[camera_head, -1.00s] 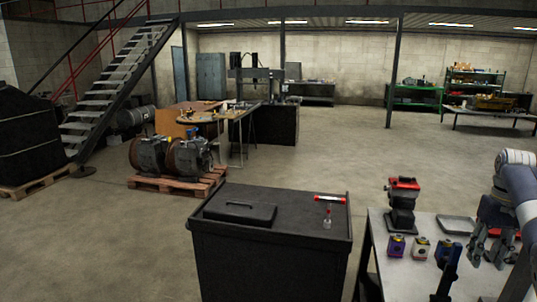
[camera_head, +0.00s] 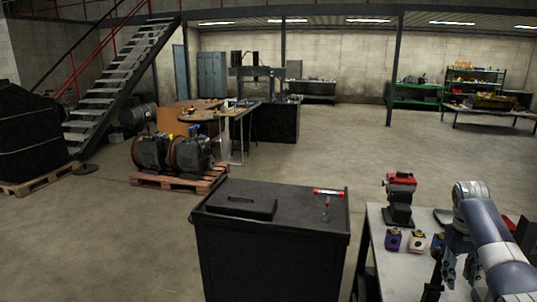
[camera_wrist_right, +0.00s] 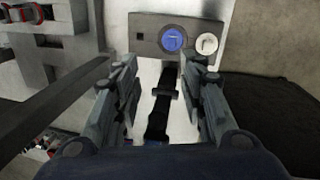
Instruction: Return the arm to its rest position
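My right gripper (camera_head: 462,268) is over the light-topped bench at the lower right of the head view, its arm coming in from the right edge. In the right wrist view the two fingers (camera_wrist_right: 165,98) stand apart with a clear gap. A dark narrow object shows between and beyond them; I see no contact with the fingers. My left gripper is not in view.
The bench (camera_head: 378,235) carries a red-and-black device (camera_head: 399,198), a purple block (camera_head: 393,239) and a white-and-yellow block (camera_head: 416,243). A black cabinet (camera_head: 270,250) with a red-handled tool (camera_head: 328,194) on top stands left of it.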

